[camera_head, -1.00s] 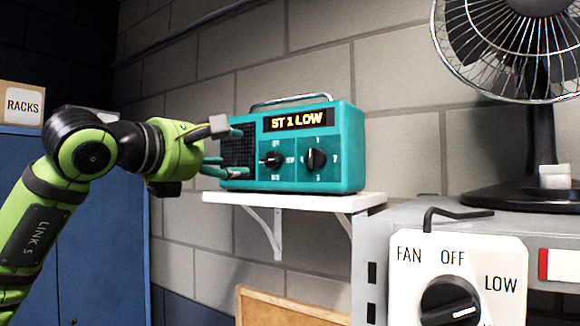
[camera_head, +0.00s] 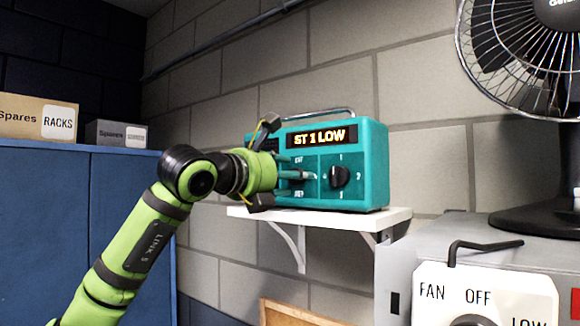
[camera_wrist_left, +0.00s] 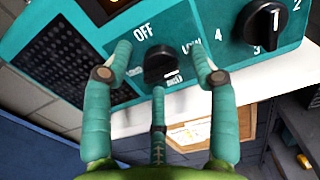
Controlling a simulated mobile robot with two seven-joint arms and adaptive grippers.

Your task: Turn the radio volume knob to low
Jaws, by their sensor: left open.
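The teal radio (camera_head: 350,187) stands on a white wall shelf (camera_head: 330,222), and its lit display (camera_head: 318,137) reads "ST 1 LOW". My left gripper (camera_head: 298,175) is open in front of the left knob, which it largely hides in the head view. In the left wrist view, the black left knob (camera_wrist_left: 160,65) lies between the spread teal fingers of my left gripper (camera_wrist_left: 159,58). Labels "OFF" and "LOW" show around it, and a lower label is partly covered. I cannot tell whether the fingers touch the knob. The station knob (camera_head: 340,176) is to its right. My right gripper is not in view.
A fan (camera_head: 530,60) stands on a grey cabinet at right, with a fan switch panel (camera_head: 430,310) below it. Blue cabinets with boxes (camera_head: 40,115) are at left. A brick wall is behind the radio.

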